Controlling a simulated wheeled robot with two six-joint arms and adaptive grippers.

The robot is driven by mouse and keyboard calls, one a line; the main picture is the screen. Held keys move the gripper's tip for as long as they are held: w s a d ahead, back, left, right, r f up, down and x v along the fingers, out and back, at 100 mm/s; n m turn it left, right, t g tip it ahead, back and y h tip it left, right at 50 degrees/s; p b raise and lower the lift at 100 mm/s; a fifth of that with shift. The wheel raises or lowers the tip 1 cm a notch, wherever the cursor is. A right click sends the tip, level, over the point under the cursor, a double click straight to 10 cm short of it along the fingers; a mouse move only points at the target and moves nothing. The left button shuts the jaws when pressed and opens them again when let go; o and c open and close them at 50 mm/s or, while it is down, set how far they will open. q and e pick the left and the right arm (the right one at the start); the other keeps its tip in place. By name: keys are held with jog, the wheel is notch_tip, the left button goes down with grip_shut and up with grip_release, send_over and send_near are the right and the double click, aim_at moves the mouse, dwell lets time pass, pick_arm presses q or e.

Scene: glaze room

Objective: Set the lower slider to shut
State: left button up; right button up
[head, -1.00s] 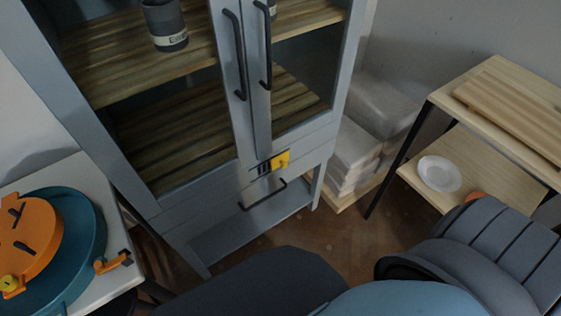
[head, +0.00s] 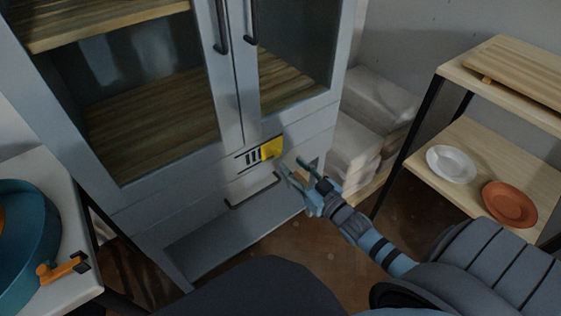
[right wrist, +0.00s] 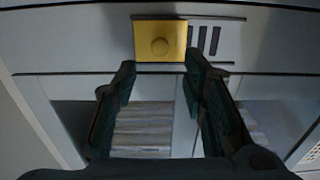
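The slider is a yellow plate (head: 271,148) with a round knob, set in a track on the grey cabinet's (head: 176,184) front below the glass doors. In the head view several dark vent slots (head: 253,157) lie uncovered to its left. In the right wrist view the yellow plate (right wrist: 146,48) is upside-down in layout, with the slots (right wrist: 205,40) on its right. My right gripper (head: 293,164) is open and empty, just below and right of the plate. In the right wrist view its fingertips (right wrist: 158,64) point toward the plate, apart. Only this slider shows. My left gripper is out of view.
A dark handle (head: 252,191) sits below the slider, and two door handles (head: 236,25) hang above. At right, a wooden shelf (head: 520,170) holds a white plate (head: 450,163) and an orange plate (head: 509,203). A white table (head: 70,225) stands at left.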

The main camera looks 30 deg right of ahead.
aim_at(278, 153)
jog(key=w, duration=0.5)
jog(key=shift+w+a+p, duration=0.2)
jog(key=shift+w+p, duration=0.15)
jog(key=shift+w, duration=0.55)
jog(key=shift+a, duration=0.1)
jog(key=shift+c, duration=0.6)
jog(key=shift+f, duration=0.1)
grip_shut()
